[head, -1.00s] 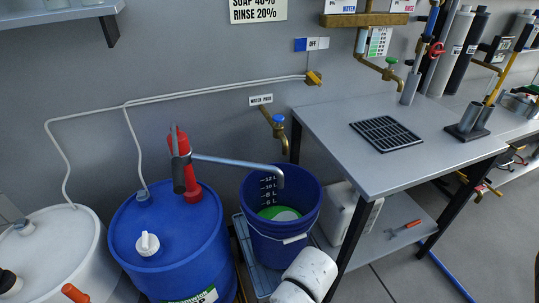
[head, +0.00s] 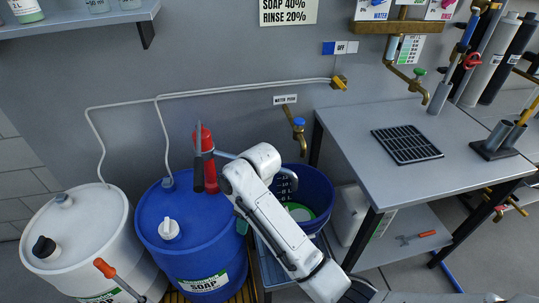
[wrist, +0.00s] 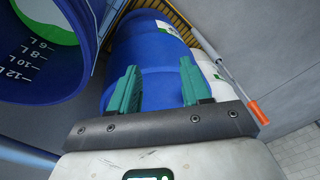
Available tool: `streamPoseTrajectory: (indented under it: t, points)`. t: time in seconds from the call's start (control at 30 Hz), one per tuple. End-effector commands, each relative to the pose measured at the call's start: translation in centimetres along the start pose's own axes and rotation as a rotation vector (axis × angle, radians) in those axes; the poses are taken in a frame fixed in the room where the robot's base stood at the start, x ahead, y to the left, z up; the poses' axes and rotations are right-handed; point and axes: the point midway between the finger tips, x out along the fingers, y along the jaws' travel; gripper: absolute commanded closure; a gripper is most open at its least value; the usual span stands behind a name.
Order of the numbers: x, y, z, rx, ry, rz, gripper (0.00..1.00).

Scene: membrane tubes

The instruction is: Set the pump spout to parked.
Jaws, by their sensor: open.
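The red pump (head: 206,148) stands on the blue soap drum (head: 180,225), with a dark grey lever at its front. Its grey spout (head: 224,155) runs right from the pump; my arm hides its middle. A curved end (head: 288,176) shows past my arm, over the blue bucket (head: 322,190). In the head view my gripper is mostly hidden by my arm, close to the drum's right side. In the wrist view my gripper (wrist: 158,82) has its green fingers apart with nothing between them, and the blue drum (wrist: 150,60) lies beyond. The spout cannot be made out there.
A white drum (head: 80,235) stands left of the blue one, with an orange-handled tool (head: 104,268) in front. A brass tap (head: 298,130) is on the wall behind the bucket. A grey table (head: 365,140) stands at right.

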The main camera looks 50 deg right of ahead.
Motion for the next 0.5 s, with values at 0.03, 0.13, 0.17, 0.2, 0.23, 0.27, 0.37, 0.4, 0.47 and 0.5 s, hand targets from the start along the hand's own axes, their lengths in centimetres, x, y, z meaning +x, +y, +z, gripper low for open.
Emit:
streamPoseTrajectory:
  t: [0.03,0.13,0.17,0.2,0.23,0.27,0.37,0.4,0.47,0.5]
  points:
    - [-2.9,2.0,-1.6,-0.016,-0.007,0.015,0.52]
    - [-6.8,5.6,-3.5,-0.054,-0.035,0.037,0.52]
    - [-8.0,6.7,-3.9,-0.063,-0.046,0.044,0.52]
    - [-9.6,8.2,-4.3,-0.073,-0.059,0.055,0.52]
    - [-10.7,9.2,-4.6,-0.080,-0.070,0.061,0.52]
    - [-11.8,10.2,-4.7,-0.084,-0.081,0.069,0.52]
    - [-14.8,12.8,-4.9,-0.095,-0.113,0.088,0.52]
    - [-15.7,13.7,-4.8,-0.096,-0.124,0.093,0.52]
    - [-16.6,14.6,-4.8,-0.100,-0.136,0.098,0.52]
    - [-17.1,15.0,-4.7,-0.100,-0.142,0.101,0.52]
